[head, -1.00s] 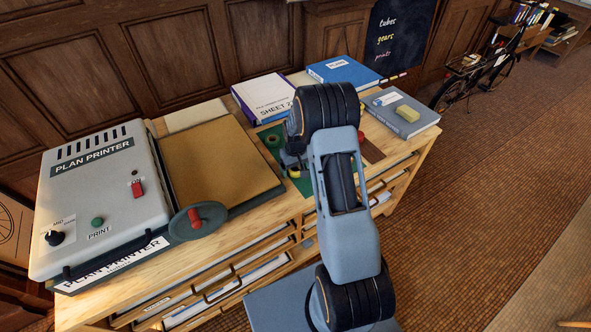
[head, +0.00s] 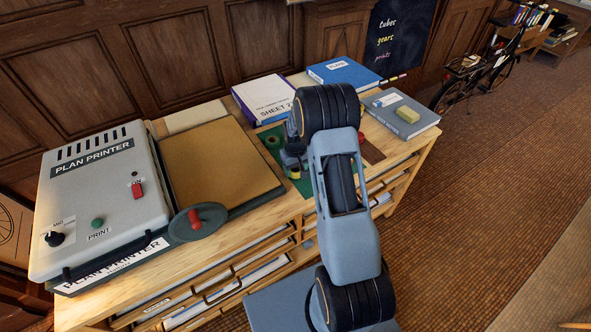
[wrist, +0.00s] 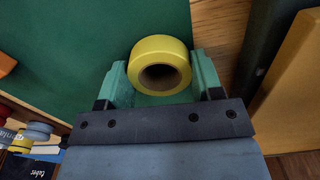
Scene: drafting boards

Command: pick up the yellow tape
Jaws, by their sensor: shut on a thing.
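The yellow tape (wrist: 160,50) is a roll with a brown core. It sits between the two green fingertips of my gripper (wrist: 161,78) in the wrist view, and the gripper is shut on it. In the head view only a small yellow bit of the tape (head: 295,175) shows below my gripper (head: 293,165); my arm hides much of the area. The green mat (wrist: 70,45) lies under the tape. I cannot tell whether the tape touches the mat or is just above it.
The plan printer (head: 100,200) with its tan board (head: 215,165) stands to the left. A blue roll (wrist: 40,128) shows at the wrist view's lower left.

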